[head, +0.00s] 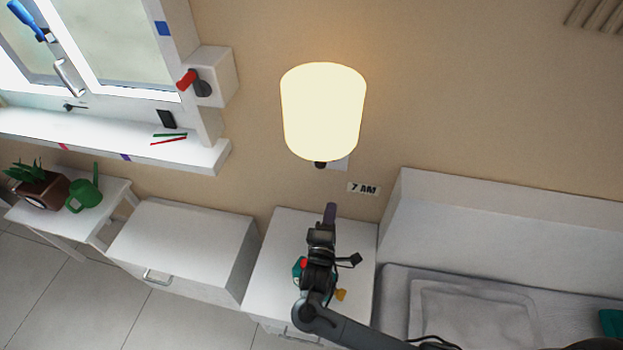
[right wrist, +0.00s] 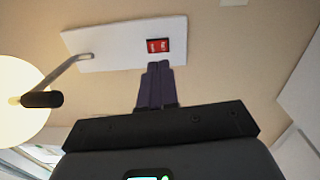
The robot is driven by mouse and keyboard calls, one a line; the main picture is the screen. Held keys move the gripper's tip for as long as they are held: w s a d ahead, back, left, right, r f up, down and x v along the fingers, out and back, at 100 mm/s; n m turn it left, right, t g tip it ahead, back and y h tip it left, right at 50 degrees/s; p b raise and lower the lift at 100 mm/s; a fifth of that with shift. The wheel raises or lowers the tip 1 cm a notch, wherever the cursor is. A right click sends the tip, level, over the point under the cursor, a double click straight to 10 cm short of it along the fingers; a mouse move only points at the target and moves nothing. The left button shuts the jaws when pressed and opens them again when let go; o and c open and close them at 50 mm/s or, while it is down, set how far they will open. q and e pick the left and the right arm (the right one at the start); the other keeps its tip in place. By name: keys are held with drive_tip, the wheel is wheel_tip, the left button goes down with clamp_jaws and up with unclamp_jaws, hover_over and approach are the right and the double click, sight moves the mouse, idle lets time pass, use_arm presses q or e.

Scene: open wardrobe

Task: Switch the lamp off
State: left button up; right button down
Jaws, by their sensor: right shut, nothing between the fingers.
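The lamp has a glowing cream shade (head: 323,112) and is mounted on the wall; it is lit. In the right wrist view its bright shade (right wrist: 18,100) is at the left edge. Its white wall plate (right wrist: 105,45) carries a small red switch (right wrist: 158,46) in a dark frame. My right gripper (head: 330,208) is below the lamp in the head view. In the right wrist view the gripper (right wrist: 158,66) has its purple fingers together and empty, with the tips just below the switch; I cannot tell whether they touch it. The left gripper is not in view.
A white bedside cabinet (head: 262,277) is under my right arm, with small objects partly hidden. A bed (head: 470,290) is at the right. A "7 AM" sign (head: 363,188) is on the wall. A drawer unit (head: 185,240) and window sill (head: 110,138) are at the left.

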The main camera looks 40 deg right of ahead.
use_arm(q)
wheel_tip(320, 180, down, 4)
drive_tip(key=b, duration=0.3)
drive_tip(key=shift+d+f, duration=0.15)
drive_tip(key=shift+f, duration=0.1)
use_arm(e)
drive_tip(key=w, duration=0.2)
drive_tip(key=w+r, duration=0.1)
drive_tip(key=shift+w+a+m+t+h, duration=0.25)
drive_tip(key=shift+w+m+t+h, duration=0.05)
drive_tip(key=shift+w+m, duration=0.1)
drive_tip(key=shift+w+d, duration=0.1)
use_arm(q)
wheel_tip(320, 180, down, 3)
drive_tip(key=b, duration=0.2)
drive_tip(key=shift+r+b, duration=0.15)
drive_tip(key=shift+b, duration=0.2)
use_arm(e)
drive_tip(key=x, duration=1.3)
drive_tip(key=shift+w+d, duration=0.25)
